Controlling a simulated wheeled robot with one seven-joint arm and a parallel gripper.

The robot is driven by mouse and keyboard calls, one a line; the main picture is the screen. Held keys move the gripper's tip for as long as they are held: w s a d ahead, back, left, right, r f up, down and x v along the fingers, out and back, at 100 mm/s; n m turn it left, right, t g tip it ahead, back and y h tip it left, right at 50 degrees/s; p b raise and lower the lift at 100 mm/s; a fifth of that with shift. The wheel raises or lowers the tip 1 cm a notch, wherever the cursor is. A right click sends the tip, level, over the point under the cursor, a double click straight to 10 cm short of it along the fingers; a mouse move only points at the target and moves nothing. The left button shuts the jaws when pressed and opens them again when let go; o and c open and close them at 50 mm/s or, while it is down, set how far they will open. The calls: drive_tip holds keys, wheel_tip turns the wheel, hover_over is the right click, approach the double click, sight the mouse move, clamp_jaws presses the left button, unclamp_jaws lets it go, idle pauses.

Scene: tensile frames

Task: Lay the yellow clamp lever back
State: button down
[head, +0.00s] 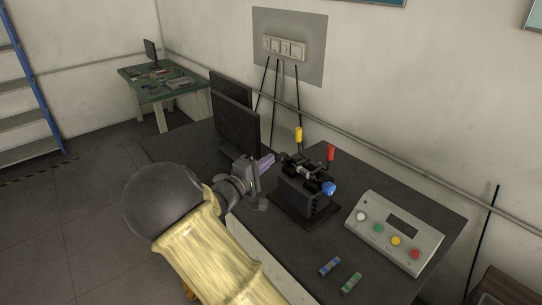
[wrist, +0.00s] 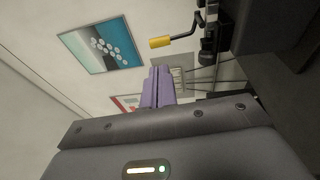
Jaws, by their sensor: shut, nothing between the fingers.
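The yellow clamp lever (head: 298,134) stands upright at the back left of the black tensile frame (head: 302,199) in the head view. In the wrist view the yellow lever grip (wrist: 160,42) shows on a bent black rod, up and slightly left of the top centre. My gripper (head: 267,162) is at the left side of the frame, lower than the yellow grip and apart from it. Its purple fingers (wrist: 157,86) are together and hold nothing. A red lever (head: 331,152) stands upright on the right of the frame, and a blue knob (head: 329,188) sits at its front.
A control box (head: 394,233) with coloured buttons stands to the right on the dark table (head: 337,230). Two small specimens, one blue (head: 329,267) and one green (head: 351,284), lie at the table's front. Black monitors (head: 236,120) stand behind my gripper on the left.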

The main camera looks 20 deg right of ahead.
sight(297, 136)
drive_tip(key=p+x, duration=0.6)
drive_tip(key=x, duration=0.6)
drive_tip(key=shift+w, duration=0.25)
drive_tip(key=shift+w+a, duration=0.1)
drive_tip(key=shift+w, duration=0.05)
